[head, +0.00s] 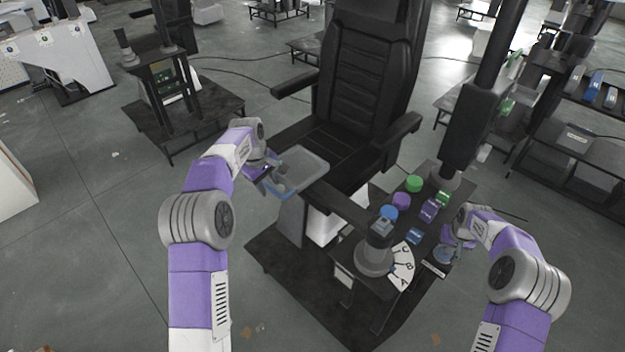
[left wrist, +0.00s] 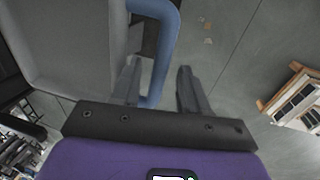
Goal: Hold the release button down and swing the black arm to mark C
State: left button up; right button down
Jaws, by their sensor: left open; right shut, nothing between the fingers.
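Beside the pivot is a white fan-shaped scale with marks C (head: 405,250), B (head: 410,267) and A (head: 403,282). My left gripper (head: 268,172) is open at the tray's left side. In the left wrist view the blue bar (left wrist: 168,45) runs down between its open fingers (left wrist: 160,88).
On the black panel stand green (head: 414,184), purple (head: 401,200) and blue (head: 388,213) round buttons with coloured labels. A black seat (head: 370,90) stands behind the tray. A thick black post (head: 468,125) rises behind the panel.

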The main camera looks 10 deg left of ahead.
pick_arm(q)
grip_shut()
dwell(0.3)
jog(key=shift+s, duration=0.1)
